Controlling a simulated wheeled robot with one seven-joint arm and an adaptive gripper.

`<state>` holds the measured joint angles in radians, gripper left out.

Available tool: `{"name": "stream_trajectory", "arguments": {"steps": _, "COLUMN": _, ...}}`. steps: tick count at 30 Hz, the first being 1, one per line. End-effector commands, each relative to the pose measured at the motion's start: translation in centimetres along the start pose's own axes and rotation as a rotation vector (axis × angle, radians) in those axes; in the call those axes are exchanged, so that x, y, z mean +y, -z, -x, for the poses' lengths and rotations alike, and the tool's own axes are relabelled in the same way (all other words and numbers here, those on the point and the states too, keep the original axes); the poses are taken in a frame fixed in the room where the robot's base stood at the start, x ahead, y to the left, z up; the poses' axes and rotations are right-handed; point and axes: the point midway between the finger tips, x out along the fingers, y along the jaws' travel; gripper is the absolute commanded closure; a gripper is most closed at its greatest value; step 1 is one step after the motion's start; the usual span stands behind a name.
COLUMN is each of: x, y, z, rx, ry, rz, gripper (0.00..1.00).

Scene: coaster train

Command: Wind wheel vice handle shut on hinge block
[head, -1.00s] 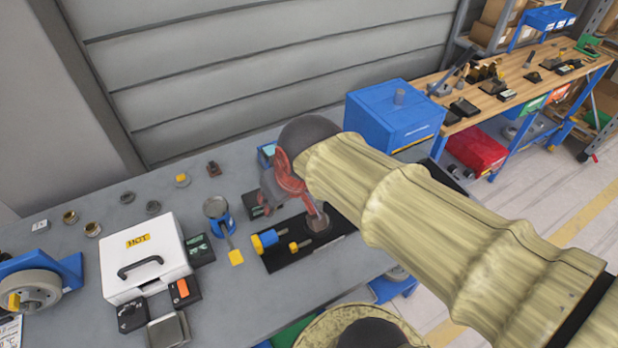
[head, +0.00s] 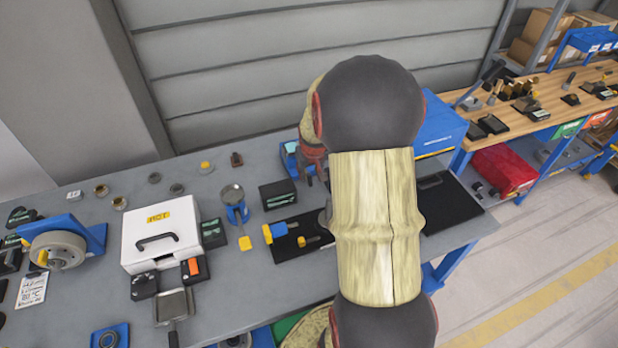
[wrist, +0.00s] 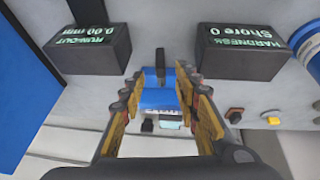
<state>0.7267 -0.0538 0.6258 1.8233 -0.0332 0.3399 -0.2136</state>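A blue bracket with a grey wheel (head: 58,250) and a yellow knob stands at the left of the bench; it looks like the wheel vice. I cannot make out a hinge block with certainty or whether the jaws hold anything. My gripper (wrist: 158,88) is open in the wrist view, its orange-padded fingers apart with nothing held. A blue device (wrist: 158,98) with a dark upright post shows beyond and between the fingers, apart from them. In the head view my arm hides most of the gripper, which is over the back of the bench, far right of the wheel.
A white case (head: 160,236) stands between the wheel and my arm. A black board (head: 290,243) with blue and yellow parts lies beside my arm. Two dark display boxes (wrist: 88,48) (wrist: 243,50) flank the gripper. A blue cabinet (head: 440,125) stands behind right.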

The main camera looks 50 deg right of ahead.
Motion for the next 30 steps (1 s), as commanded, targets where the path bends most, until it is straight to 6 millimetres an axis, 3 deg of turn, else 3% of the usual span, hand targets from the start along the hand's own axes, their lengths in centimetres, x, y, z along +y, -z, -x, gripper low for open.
{"name": "stream_trajectory", "arguments": {"steps": 6, "x": -0.1, "y": -0.2, "z": -3.7, "rx": -0.003, "ry": 0.001, "rz": 0.001, "gripper": 0.68}}
{"name": "stream_trajectory", "arguments": {"steps": 12, "x": -0.1, "y": -0.1, "z": -5.7, "rx": -0.001, "ry": 0.001, "rz": 0.001, "gripper": 0.68}}
{"name": "stream_trajectory", "arguments": {"steps": 23, "x": -0.1, "y": 0.0, "z": -6.2, "rx": 0.000, "ry": 0.001, "rz": 0.001, "gripper": 0.68}}
{"name": "stream_trajectory", "arguments": {"steps": 30, "x": -0.1, "y": 0.0, "z": -6.2, "rx": 0.000, "ry": 0.001, "rz": 0.001, "gripper": 0.81}}
